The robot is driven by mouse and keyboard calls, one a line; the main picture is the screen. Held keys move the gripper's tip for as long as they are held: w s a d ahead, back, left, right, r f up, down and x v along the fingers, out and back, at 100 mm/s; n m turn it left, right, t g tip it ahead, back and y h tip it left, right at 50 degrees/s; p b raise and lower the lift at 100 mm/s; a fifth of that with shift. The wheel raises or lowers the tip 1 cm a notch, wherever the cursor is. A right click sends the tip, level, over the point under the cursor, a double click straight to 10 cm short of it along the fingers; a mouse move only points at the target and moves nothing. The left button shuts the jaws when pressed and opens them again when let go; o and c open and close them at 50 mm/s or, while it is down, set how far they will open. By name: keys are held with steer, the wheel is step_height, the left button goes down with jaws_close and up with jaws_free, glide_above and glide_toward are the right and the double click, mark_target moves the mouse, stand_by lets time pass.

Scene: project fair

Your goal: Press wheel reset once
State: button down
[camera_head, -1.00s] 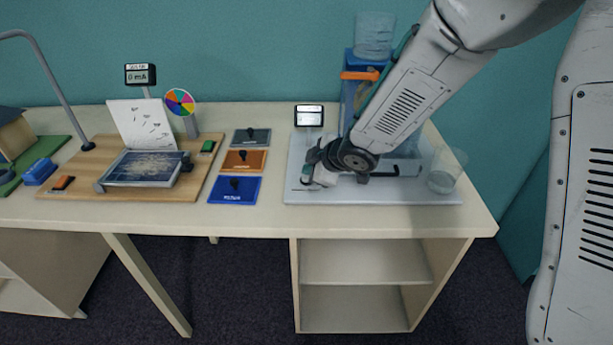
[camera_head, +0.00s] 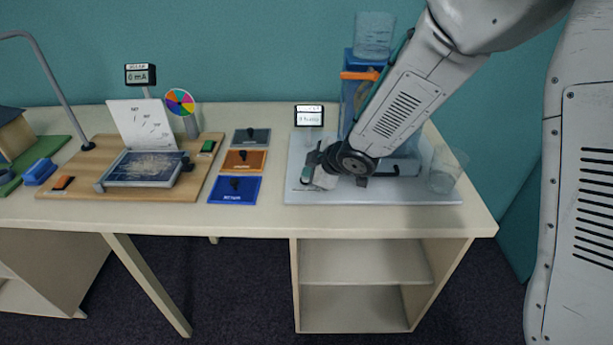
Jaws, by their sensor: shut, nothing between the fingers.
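The wheel display (camera_head: 309,115), a small black-framed screen with a short reading too small to read surely, stands at the back left of the pale board (camera_head: 400,197). My gripper (camera_head: 308,182) is low over the left front part of this board, shut and with nothing seen in it. I cannot pick out the wheel reset button; my gripper and wrist cover that part of the board. Whether the fingertips touch anything there I cannot tell.
A blue water tower (camera_head: 349,95) with a clear tank (camera_head: 374,37) stands behind my arm. A clear cup (camera_head: 446,170) is at the board's right. Three switch plates, the nearest blue (camera_head: 234,190), lie left of the board. A solar panel (camera_head: 145,168) sits farther left.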

steer(key=shift+r, duration=0.85)
step_height(320, 180, up, 5)
stand_by(0.5)
stand_by(0.6)
